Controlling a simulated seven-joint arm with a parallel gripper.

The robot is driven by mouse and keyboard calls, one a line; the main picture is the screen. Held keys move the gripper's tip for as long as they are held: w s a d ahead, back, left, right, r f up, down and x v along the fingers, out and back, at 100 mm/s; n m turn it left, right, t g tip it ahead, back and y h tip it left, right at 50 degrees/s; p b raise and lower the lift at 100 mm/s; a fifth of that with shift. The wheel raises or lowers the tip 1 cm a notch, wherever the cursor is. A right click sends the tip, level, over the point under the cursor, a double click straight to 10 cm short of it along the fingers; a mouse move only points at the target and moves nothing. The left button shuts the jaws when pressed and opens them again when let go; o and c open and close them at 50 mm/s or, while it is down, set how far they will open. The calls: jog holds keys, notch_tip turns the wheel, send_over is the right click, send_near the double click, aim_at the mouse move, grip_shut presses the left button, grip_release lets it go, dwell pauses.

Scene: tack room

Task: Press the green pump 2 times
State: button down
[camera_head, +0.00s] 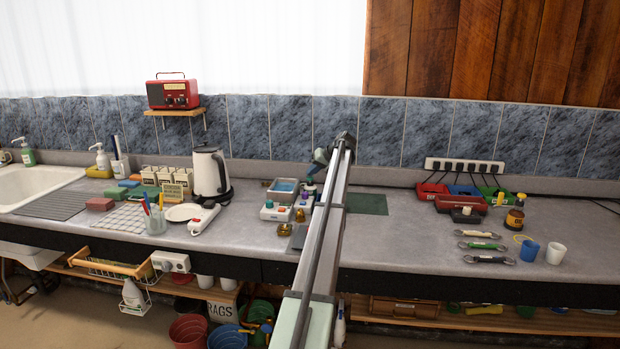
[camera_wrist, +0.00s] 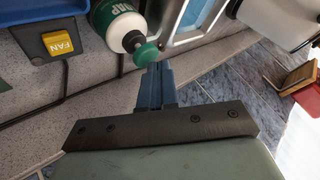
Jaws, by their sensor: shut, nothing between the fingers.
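The green pump (camera_wrist: 146,54) is a round green head on a white-collared bottle (camera_wrist: 112,18) with a soap label, at the upper middle of the wrist view. My gripper (camera_wrist: 156,68) is shut and empty, and its fingertips are right beside the pump head. I cannot tell whether they touch it. In the head view my gripper (camera_head: 321,156) is at the far end of the arm, over the back of the counter. The arm and gripper hide much of the area around the bottle there.
A yellow FAN button (camera_wrist: 58,42) sits on a dark block beside the bottle. A metal tray (camera_head: 283,183) with a blue inside stands left of the arm. A white kettle (camera_head: 210,172) is further left.

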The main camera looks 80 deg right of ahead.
aim_at(312, 177)
jog(key=shift+f, duration=0.3)
jog(key=shift+r, duration=0.2)
dwell(0.3)
jog(key=shift+r, duration=0.8)
jog(key=shift+r, duration=0.1)
jog(key=shift+r, duration=2.9)
dwell(0.3)
jog(key=shift+f, duration=3)
